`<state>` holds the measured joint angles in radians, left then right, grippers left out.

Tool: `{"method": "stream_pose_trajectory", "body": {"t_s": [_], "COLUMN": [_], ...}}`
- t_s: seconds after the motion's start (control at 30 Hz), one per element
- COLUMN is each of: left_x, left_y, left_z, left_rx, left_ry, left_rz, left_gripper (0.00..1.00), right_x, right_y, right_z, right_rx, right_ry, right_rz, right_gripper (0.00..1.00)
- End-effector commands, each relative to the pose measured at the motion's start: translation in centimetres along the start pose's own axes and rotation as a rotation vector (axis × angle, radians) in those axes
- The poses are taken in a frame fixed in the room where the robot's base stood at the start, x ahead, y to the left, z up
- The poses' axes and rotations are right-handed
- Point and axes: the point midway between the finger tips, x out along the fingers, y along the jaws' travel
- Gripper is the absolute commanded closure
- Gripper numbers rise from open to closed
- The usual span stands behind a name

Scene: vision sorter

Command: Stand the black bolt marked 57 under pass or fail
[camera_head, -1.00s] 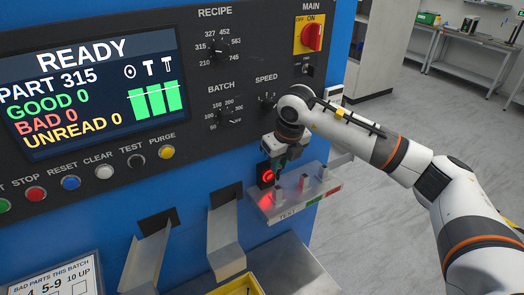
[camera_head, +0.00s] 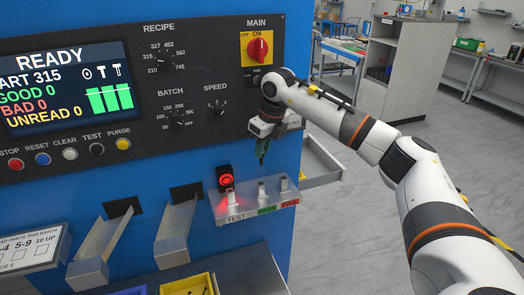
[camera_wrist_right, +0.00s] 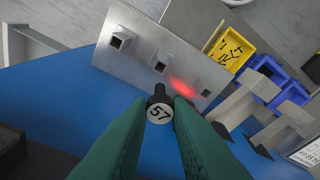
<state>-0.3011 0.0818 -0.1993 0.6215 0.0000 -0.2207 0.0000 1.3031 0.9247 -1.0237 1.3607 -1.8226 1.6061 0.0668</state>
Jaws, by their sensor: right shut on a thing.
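My right gripper (camera_head: 262,158) has green fingers and is above the pass and fail end of the metal test shelf (camera_head: 256,212). In the right wrist view, its fingers (camera_wrist_right: 163,122) are shut on the black bolt (camera_wrist_right: 159,109), whose pale round head reads 57. I cannot make out the bolt clearly in the head view. The shelf carries a TEST label (camera_head: 236,217), a green PASS label (camera_head: 267,209) and a red FAIL label (camera_head: 290,202), with small holders behind them. The shelf also shows in the right wrist view (camera_wrist_right: 138,62). My left gripper is not in view.
A black reader with a glowing red ring (camera_head: 226,178) stands at the shelf's TEST end. Two metal chutes (camera_head: 176,232) are left of it. A yellow bin (camera_head: 188,285) is below. The blue machine front (camera_head: 200,165) is close behind the gripper.

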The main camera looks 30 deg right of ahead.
Motion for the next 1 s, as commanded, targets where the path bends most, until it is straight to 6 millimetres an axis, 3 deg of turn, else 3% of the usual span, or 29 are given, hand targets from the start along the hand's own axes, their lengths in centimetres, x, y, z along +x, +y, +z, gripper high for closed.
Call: {"method": "stream_pose_trajectory", "body": {"t_s": [0.17,0.6,1.0], "left_x": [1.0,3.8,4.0], "left_y": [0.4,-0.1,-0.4], "left_z": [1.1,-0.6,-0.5], "left_rx": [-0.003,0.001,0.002], "left_ry": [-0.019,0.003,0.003], "left_rz": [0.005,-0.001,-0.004], "left_gripper": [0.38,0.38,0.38], "right_x": [1.2,5.0,5.5], "right_y": [0.0,0.0,0.0], "right_z": [0.3,1.3,1.4], "right_rx": [0.000,0.001,0.000], "right_ry": [0.000,-0.001,0.000], "right_rz": [0.000,0.000,0.000], "right_gripper": [1.00,1.00,1.00]}}
